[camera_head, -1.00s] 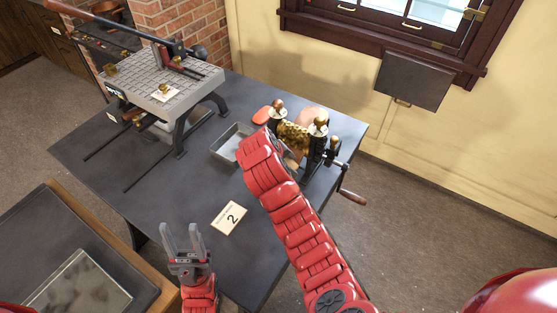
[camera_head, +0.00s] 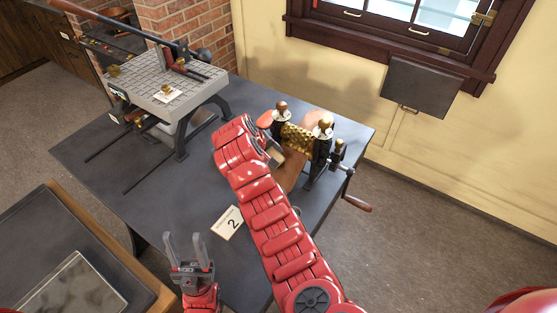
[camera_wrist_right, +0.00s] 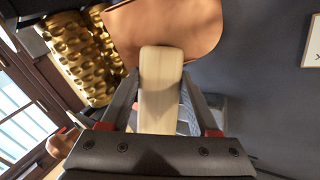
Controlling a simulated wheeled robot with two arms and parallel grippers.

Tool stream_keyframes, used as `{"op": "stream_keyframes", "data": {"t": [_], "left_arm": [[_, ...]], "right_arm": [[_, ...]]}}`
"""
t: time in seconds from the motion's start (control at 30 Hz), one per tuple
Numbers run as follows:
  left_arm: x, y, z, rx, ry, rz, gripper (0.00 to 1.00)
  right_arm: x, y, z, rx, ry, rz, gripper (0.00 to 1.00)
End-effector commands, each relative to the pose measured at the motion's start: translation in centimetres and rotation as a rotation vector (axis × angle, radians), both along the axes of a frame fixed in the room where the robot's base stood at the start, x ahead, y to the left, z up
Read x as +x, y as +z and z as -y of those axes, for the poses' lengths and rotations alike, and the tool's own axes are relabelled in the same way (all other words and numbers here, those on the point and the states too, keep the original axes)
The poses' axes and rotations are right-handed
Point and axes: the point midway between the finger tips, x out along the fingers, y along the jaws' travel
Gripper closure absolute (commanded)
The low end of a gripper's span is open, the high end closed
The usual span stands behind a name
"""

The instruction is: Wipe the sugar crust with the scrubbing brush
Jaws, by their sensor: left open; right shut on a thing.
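The scrubbing brush (camera_wrist_right: 161,75) shows in the right wrist view as a pale wooden block; its bristles are mostly hidden. My right gripper (camera_wrist_right: 160,100) is shut on it, with a finger on each side. Beyond the brush are a smooth copper-brown curved surface (camera_wrist_right: 190,25) and the bumpy brass rollers (camera_wrist_right: 78,50) of the drop roller, also in the head view (camera_head: 297,138). I cannot make out the sugar crust on them. In the head view my right arm hides most of its gripper beside the rollers. My left gripper (camera_head: 188,243) is open and empty at the table's near edge.
A crank handle (camera_head: 357,203) sticks out past the right edge. Another worktop (camera_head: 50,240) is at lower left.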

Motion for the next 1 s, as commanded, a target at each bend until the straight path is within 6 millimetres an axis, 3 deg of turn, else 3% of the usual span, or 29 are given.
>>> {"op": "stream_keyframes", "data": {"t": [0.37,1.0], "left_arm": [[0.0,0.0,0.0,0.0,0.0,0.0,0.5],[0.0,2.1,0.0,0.0,0.0,0.0,0.5]], "right_arm": [[0.1,0.3,-0.4,0.001,0.003,0.003,1.0],[-2.5,5.2,-2.2,0.001,0.002,0.004,1.0]]}}
